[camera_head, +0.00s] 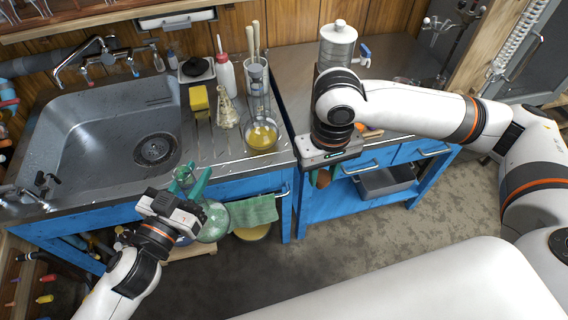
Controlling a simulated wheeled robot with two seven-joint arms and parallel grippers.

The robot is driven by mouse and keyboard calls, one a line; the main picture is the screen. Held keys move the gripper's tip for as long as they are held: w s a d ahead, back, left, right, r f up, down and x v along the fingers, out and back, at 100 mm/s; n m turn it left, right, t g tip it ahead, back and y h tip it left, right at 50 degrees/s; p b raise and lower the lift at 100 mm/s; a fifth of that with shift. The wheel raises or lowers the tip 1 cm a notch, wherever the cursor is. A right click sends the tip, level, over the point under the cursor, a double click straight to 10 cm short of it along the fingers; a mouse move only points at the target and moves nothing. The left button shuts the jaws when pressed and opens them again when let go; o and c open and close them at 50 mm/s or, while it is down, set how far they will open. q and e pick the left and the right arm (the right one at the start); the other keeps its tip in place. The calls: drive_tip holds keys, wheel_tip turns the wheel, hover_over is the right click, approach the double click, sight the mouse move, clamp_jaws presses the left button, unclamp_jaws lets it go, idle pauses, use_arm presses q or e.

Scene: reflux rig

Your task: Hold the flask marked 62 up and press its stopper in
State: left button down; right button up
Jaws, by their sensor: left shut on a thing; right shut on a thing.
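My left gripper (188,181), with green fingers, is in front of the counter by the sink's right side. It is shut on a clear glass piece (184,172), which looks like the neck of a flask; the number 62 cannot be read. A greenish round glass body (213,222) shows below and right of this gripper; I cannot tell whether it belongs to the held piece. My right gripper (323,178) points down in front of the right counter, its fingers mostly hidden by its own body. It is shut on a brownish-red thing, perhaps the stopper. The two grippers are well apart.
The sink (90,130) is at left. A green towel (252,210) hangs in front. Open floor lies between the arms.

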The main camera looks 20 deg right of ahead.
drive_tip(key=w+a+r, duration=0.2)
drive_tip(key=a+r, duration=0.3)
drive_tip(key=a, duration=0.7)
drive_tip(key=w+a+r, duration=0.2)
drive_tip(key=a+r, duration=0.4)
drive_tip(key=a, duration=0.7)
drive_tip(key=shift+w, duration=0.2)
drive_tip(key=shift+f, duration=0.85)
idle(1.2)
drive_tip(key=o, duration=1)
drive_tip(key=shift+o, duration=0.2)
wheel_tip(320, 180, up, 12)
